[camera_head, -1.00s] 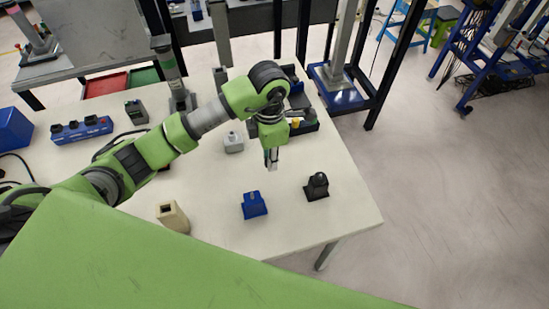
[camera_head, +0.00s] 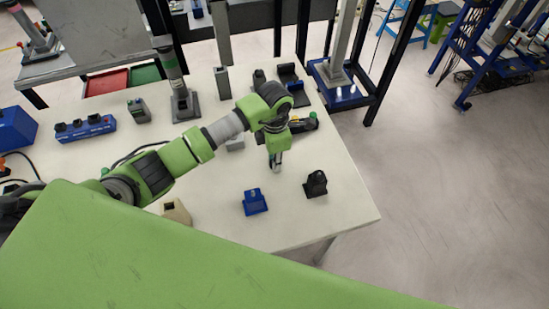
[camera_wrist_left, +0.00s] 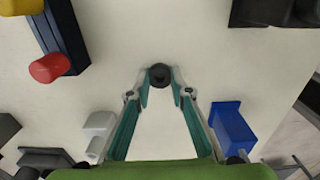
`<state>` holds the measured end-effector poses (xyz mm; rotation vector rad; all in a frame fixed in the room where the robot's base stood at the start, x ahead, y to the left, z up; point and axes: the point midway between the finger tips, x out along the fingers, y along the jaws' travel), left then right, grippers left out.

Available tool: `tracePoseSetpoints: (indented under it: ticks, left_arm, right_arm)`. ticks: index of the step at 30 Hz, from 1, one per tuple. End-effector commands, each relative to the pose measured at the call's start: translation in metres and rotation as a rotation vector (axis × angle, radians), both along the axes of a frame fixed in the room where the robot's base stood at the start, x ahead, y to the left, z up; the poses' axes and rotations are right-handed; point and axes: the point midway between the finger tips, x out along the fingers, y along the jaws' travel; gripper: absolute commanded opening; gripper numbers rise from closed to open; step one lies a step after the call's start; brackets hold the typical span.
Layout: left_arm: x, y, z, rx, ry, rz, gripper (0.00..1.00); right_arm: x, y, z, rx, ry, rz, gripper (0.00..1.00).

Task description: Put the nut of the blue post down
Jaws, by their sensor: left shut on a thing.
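My left gripper (camera_head: 276,166) points down above the white table, behind and to the right of the blue post. In the left wrist view, its fingertips (camera_wrist_left: 159,78) are closed on a small dark round nut (camera_wrist_left: 159,72) with a hole in its middle. The blue post (camera_head: 254,202) stands on the table on a blue base; it also shows in the left wrist view (camera_wrist_left: 231,128), right of the fingers and apart from them. Whether the nut touches the table cannot be told. My right gripper is not in view.
A black post (camera_head: 316,184) stands right of the gripper, near the table's right edge. A beige block (camera_head: 177,211) is at the front left. A grey post (camera_wrist_left: 98,132) is left of the fingers. A box with red and yellow parts (camera_wrist_left: 52,55) lies beyond.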

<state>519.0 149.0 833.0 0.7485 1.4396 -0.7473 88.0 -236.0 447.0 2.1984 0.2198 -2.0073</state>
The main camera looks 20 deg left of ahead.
Motion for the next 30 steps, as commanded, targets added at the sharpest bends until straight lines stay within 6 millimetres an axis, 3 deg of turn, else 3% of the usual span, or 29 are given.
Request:
tracePoseSetpoints:
  ticks: [2,3,4,5,19,30]
  left_arm:
    - [0.0,0.0,-0.004,0.001,-0.001,0.0,0.0]
    - [0.0,0.0,-0.003,0.0,0.0,0.0,0.28]
    - [0.0,0.0,-0.002,0.0,0.0,0.0,0.35]
    - [0.0,0.0,-0.002,0.0,0.0,0.0,0.37]
    - [0.001,0.0,0.008,0.0,-0.003,-0.001,0.37]
    - [0.002,0.0,0.083,0.0,-0.005,-0.002,0.37]
  right_arm:
    - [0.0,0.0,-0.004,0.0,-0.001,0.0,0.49]
    - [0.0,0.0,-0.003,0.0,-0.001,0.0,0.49]
    - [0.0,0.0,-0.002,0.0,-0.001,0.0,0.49]
    - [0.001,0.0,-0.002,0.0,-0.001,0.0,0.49]
    - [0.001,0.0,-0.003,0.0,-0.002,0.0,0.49]
    - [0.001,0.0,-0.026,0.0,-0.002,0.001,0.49]
